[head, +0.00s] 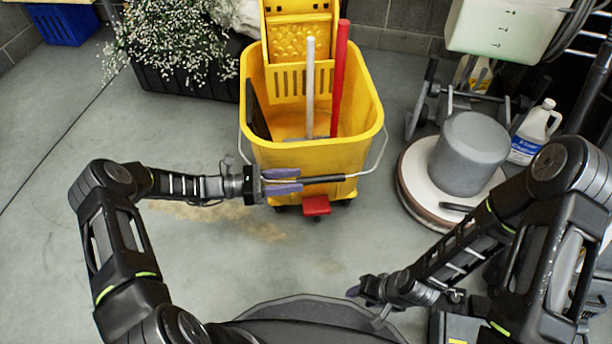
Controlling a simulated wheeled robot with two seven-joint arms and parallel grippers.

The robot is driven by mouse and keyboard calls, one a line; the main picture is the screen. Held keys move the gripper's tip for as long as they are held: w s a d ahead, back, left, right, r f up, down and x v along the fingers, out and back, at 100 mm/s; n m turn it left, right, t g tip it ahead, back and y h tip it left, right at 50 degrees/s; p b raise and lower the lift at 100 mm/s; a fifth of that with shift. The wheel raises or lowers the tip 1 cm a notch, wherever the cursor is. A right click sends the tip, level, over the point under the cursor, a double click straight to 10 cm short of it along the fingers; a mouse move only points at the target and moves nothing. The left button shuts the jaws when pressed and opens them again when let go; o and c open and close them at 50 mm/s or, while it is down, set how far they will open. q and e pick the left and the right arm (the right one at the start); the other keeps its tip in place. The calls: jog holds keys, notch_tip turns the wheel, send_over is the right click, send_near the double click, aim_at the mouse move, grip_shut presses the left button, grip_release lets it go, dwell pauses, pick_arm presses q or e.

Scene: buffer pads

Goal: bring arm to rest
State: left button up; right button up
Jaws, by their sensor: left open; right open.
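My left arm reaches in from the left. Its gripper (300,180) is open at the front of the yellow mop bucket (310,155), with its two purple fingers one above and one below the left end of the bucket's black handle grip (325,179). Whether the fingers touch the grip I cannot tell. My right arm is bent low at the right. Its gripper (358,291) is open near the bottom middle, just above my own base, and its fingers are small and partly hidden. I see nothing in it.
A white and a red stick (339,80) stand in the bucket. A red pedal (316,205) sits at its front. A floor machine (470,155) and a white bottle (536,128) stand right. A planter (185,85) stands back left. The floor left of the bucket is clear, with a brownish stain (230,217).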

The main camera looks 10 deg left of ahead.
pick_arm(q)
jog(key=shift+v, duration=0.8)
jog(key=shift+d, duration=0.1)
